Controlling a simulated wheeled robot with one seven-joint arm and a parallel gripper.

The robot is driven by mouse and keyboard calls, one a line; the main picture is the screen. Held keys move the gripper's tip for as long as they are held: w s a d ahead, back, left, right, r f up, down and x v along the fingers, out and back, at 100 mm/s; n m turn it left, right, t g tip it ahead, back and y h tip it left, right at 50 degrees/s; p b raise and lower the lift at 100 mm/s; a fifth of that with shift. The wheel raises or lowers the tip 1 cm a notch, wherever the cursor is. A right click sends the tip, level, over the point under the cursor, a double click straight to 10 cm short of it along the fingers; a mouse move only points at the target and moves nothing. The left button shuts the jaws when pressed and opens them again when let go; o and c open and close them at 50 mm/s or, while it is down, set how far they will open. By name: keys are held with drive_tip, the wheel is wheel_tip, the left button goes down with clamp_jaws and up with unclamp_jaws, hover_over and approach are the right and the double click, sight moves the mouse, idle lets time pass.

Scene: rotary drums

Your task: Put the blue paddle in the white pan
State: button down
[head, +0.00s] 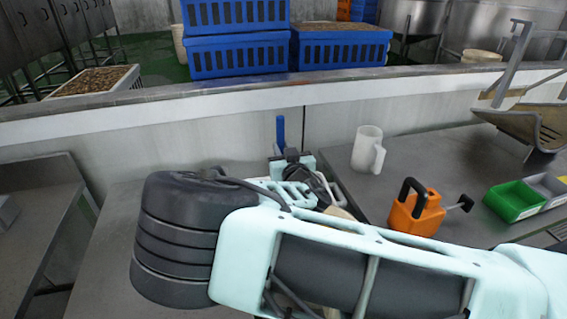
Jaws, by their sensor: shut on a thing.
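The blue paddle (280,131) stands upright against the pale wall, its upper part showing above my gripper (291,158). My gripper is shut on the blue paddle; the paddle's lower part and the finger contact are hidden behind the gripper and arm. My arm crosses the lower middle of the view and covers much of the table. A pale rim and a cream-coloured patch show just right of the gripper, but I cannot tell whether they belong to the white pan. The white pan is not clearly seen.
A white jug (367,150), an orange container (416,211) with a black handle, and a green bin (515,201) stand on the grey table (440,160) at right. A metal scoop-like tray (530,124) is behind them. Blue crates (237,57) stand beyond the low wall.

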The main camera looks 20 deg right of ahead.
drive_tip(key=shift+f+p, duration=0.4)
drive_tip(key=shift+f, duration=1.7)
drive_tip(key=shift+f, duration=0.15)
drive_tip(key=c, duration=1.3)
unclamp_jaws()
drive_tip(key=shift+o, duration=0.2)
drive_tip(key=s+b, duration=0.4)
drive_tip(key=s, duration=0.8)
